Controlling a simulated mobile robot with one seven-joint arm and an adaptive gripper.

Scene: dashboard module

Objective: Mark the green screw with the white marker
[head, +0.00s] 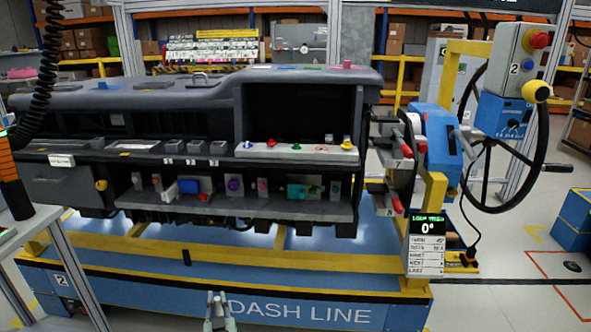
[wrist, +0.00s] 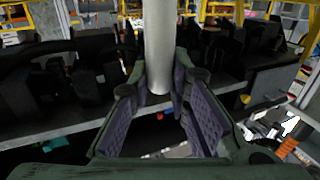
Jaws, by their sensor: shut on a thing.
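The green screw (head: 296,146) is a small green spot on the light grey strip (head: 252,152) along the open bay of the dashboard. Red and orange-red pieces sit on the same strip. My gripper (head: 218,299) is low in front of the dash line base in the head view, well apart from the screw. In the wrist view my gripper (wrist: 158,90) is shut on a pale grey-white cylinder, which looks like the white marker (wrist: 158,45). Its far end runs out of the top of that view. I cannot make out the marker in the head view.
A lower shelf (head: 270,208) holds several coloured connectors and blocks. A steering wheel (head: 540,150) and a blue column unit (head: 438,140) stand at the right.

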